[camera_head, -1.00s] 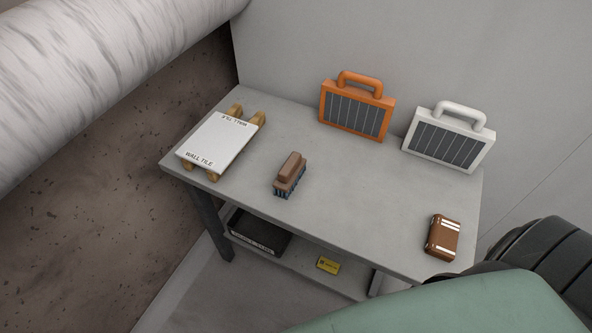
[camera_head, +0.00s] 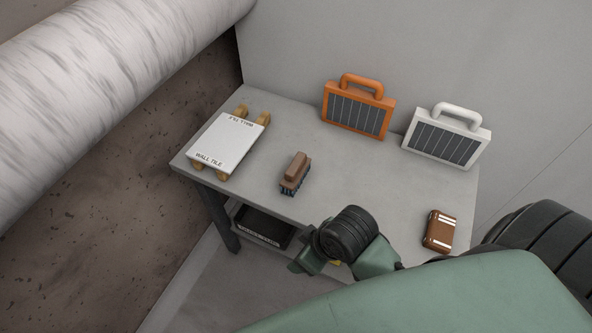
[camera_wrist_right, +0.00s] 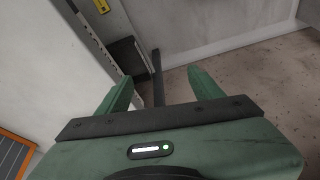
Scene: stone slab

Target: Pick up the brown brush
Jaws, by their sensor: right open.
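The brown brush (camera_head: 294,174) rests on the grey table (camera_head: 370,185), left of its middle, with dark bristles facing down. It does not show in the right wrist view. My right gripper (camera_head: 307,261) is in front of the table's near edge, below and apart from the brush in the head view. In the right wrist view its two green fingers (camera_wrist_right: 160,74) are spread with nothing between them. My left gripper is not in view.
A wall tile on wooden blocks (camera_head: 222,146) lies left of the brush. An orange handled panel (camera_head: 357,111) and a white one (camera_head: 443,143) stand at the back. A brown striped case (camera_head: 440,231) lies at right. A dark bin (camera_head: 262,229) sits on the lower shelf.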

